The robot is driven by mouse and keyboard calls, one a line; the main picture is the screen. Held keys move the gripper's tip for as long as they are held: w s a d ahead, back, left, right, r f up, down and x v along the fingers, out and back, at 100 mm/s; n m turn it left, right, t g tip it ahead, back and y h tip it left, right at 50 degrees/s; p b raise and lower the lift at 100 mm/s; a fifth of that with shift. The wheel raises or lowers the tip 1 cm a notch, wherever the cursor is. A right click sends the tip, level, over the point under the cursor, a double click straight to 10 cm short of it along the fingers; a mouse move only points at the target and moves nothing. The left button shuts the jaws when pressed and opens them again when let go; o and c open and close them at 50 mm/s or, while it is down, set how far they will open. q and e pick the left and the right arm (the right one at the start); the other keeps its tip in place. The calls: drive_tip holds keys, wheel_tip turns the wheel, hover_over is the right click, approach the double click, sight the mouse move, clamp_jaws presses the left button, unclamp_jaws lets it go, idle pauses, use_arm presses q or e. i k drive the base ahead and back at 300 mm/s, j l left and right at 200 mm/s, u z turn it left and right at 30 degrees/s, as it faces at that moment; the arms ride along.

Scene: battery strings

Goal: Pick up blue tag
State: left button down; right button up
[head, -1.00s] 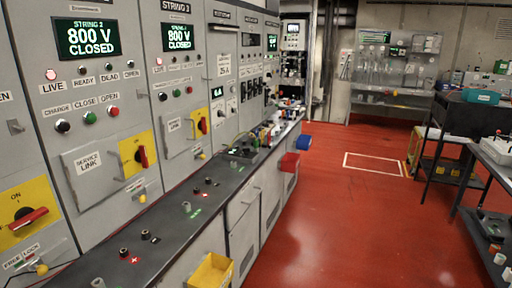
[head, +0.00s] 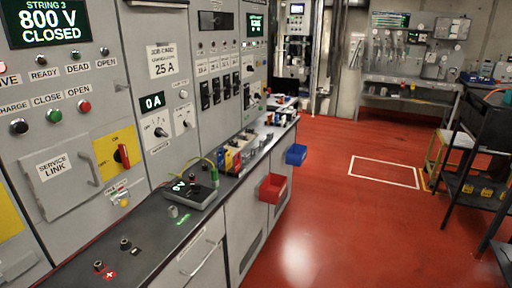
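I cannot make out a blue tag for certain. A group of small coloured items (head: 236,156), with blue, yellow and red among them, stands on the dark counter (head: 142,238) past the meter. They are too small to tell apart. A meter box (head: 190,193) with a lit display and leads sits on the counter nearer to me. Neither of my grippers is in view.
A red bin (head: 273,188) and a blue bin (head: 296,154) hang on the counter's front. Grey cabinets (head: 75,130) with switches line the left. A dark cart (head: 473,186) stands at right. Red floor (head: 340,230) between is clear.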

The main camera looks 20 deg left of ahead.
sight(220, 158)
drive_tip(key=i+l+u, duration=0.1)
drive_tip(key=i+u, duration=0.2)
drive_tip(key=i, duration=0.2)
drive_tip(key=i+l+u, duration=0.2)
drive_tip(key=i+u, duration=0.15)
drive_tip(key=i, duration=0.15)
drive_tip(key=i+l+u, duration=0.3)
drive_tip(key=i, duration=0.2)
